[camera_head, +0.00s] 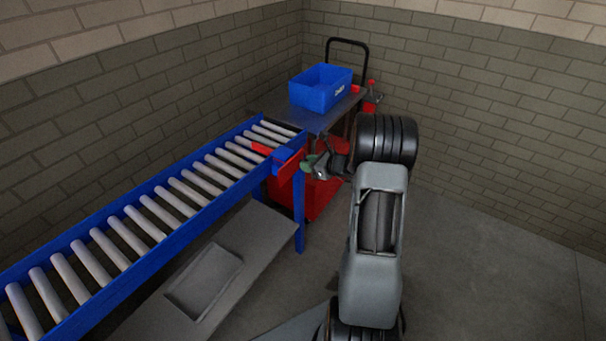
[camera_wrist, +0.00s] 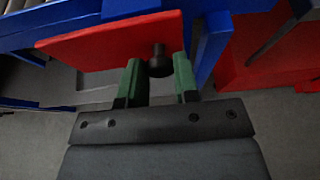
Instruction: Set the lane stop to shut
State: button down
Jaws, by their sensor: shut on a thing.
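The lane stop (camera_head: 289,169) is a red plate with a dark round knob (camera_wrist: 158,62). It sits at the near side of the roller conveyor's far end, by a blue bracket (camera_head: 283,154). A second red piece (camera_head: 262,149) shows beside the bracket, over the rollers' edge. In the wrist view, the red plate (camera_wrist: 108,42) spans the upper left, with the knob at its right part. My gripper (camera_head: 309,164) has green fingers, one on each side of the knob.
The roller conveyor (camera_head: 150,204) has blue rails and runs from the lower left. A grey shelf (camera_head: 255,237) lies beneath it. A blue crate (camera_head: 318,97) stands on a cart (camera_head: 316,122) with a red lower part, past the conveyor's end. The floor at right (camera_head: 490,240) is clear.

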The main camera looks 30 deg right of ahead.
jog(key=shift+w+a, duration=0.1)
jog(key=shift+w, duration=0.1)
jog(key=c, duration=0.9)
grip_release()
jog(key=shift+o, duration=0.2)
jog(key=v, duration=1.3)
jog(key=shift+s, duration=0.3)
jog(key=shift+r, duration=0.1)
